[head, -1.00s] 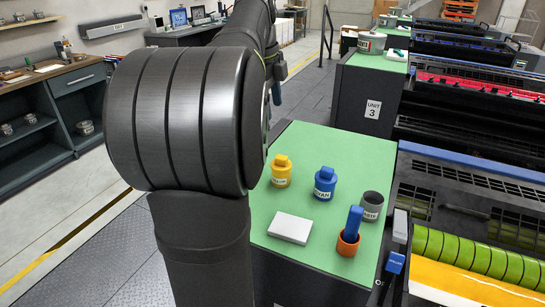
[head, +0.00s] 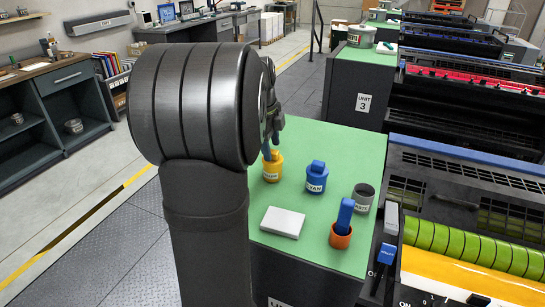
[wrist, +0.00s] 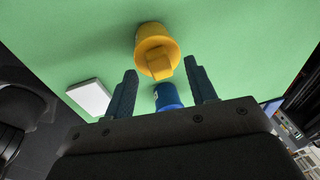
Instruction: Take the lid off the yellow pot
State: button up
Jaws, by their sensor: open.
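The yellow pot (head: 272,173) stands upright on the green tabletop with its yellow lid on. The lid has a raised block handle. In the wrist view the yellow pot (wrist: 153,40) shows ahead between my two fingers, with its lid handle (wrist: 161,69) pointing toward me. My gripper (wrist: 160,86) is open and empty. In the head view my gripper (head: 270,148) hangs just above the yellow lid, partly hidden behind my own arm. I cannot tell whether a finger touches the handle.
A blue lidded pot (head: 316,178) stands to the right on the green table (head: 350,145). A grey cup (head: 363,197) and an orange cup (head: 341,237) holding a blue tool are further right and nearer. A white block (head: 283,222) lies in front. The table's back is clear.

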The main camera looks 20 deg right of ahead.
jog(key=shift+d+f, duration=0.1)
jog(key=shift+f, duration=0.6)
jog(key=c, duration=1.1)
jog(key=shift+r, duration=0.1)
